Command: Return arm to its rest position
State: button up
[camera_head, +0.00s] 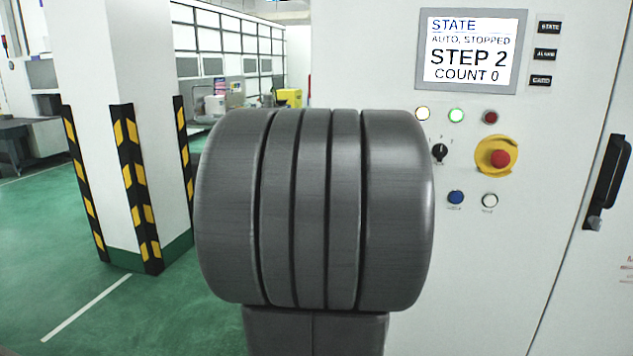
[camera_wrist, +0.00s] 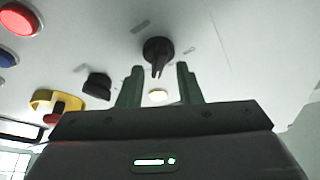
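My gripper (camera_wrist: 159,68) shows only in the wrist view. Its two dark green fingers stand apart with a gap between them, and I see nothing held. Beyond the fingertips is a pale panel with a black rotary knob (camera_wrist: 157,50), which appears between and just above the tips. A small white round button (camera_wrist: 158,95) shows in the gap. I cannot tell how far the fingers are from the panel. In the head view my dark grey arm fills the middle, and the gripper is hidden.
A white machine cabinet (camera_head: 560,240) fills the right, with a screen (camera_head: 472,51) reading "AUTO, STOPPED, STEP 2, COUNT 0", several buttons, an emergency stop (camera_head: 499,158) and a black door handle (camera_head: 606,182). A white pillar (camera_head: 110,50) with striped guards stands left. Green floor lies open between.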

jog(key=s+a+f+n+t+y, duration=0.1)
jog(key=s+f+n+y, duration=0.1)
jog(key=s+n, duration=0.2)
jog(key=s+a+f+n+t+y, duration=0.1)
jog(key=s+a+f+n, duration=0.1)
jog(key=s+n, duration=0.2)
jog(key=s, duration=0.2)
jog(key=shift+s+a+f+y, duration=0.25)
jog(key=shift+s+y, duration=0.15)
jog(key=shift+f+n, duration=0.15)
jog(key=shift+n, duration=0.15)
